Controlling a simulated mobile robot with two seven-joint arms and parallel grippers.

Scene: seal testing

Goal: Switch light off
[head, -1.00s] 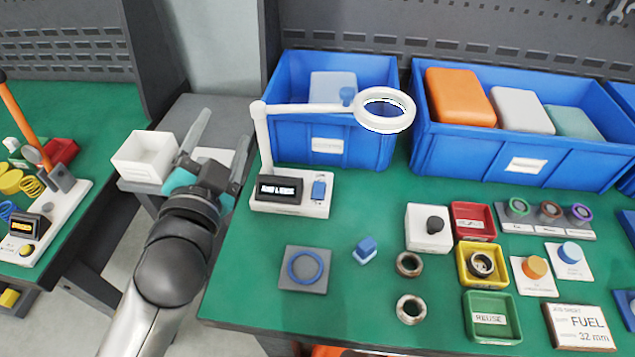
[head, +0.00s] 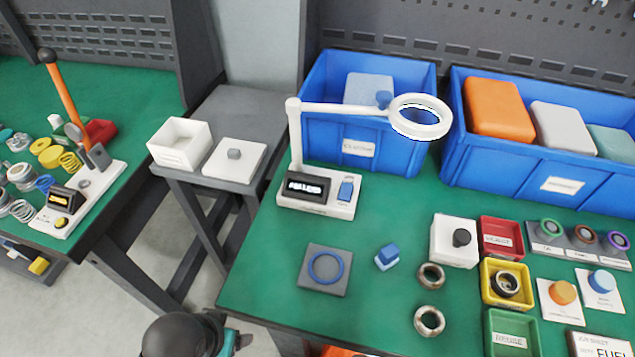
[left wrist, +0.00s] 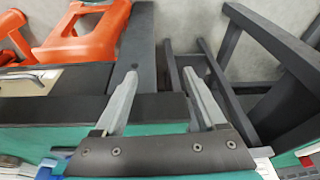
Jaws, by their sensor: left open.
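The ring light (head: 420,116) is a white ring on a white arm and post at the table's back left. Its ring looks bright white. The lamp base (head: 318,206) carries a black display with white text and a blue rocker switch (head: 346,191) on its right side. My left arm shows at the bottom edge of the head view, well in front of the lamp, with its fingers out of sight there. In the left wrist view my left gripper (left wrist: 160,74) is open and empty, over the table's front edge. The lamp is not visible there. My right gripper is not in view.
A white box (head: 180,145) sits on the grey side stand (head: 240,110).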

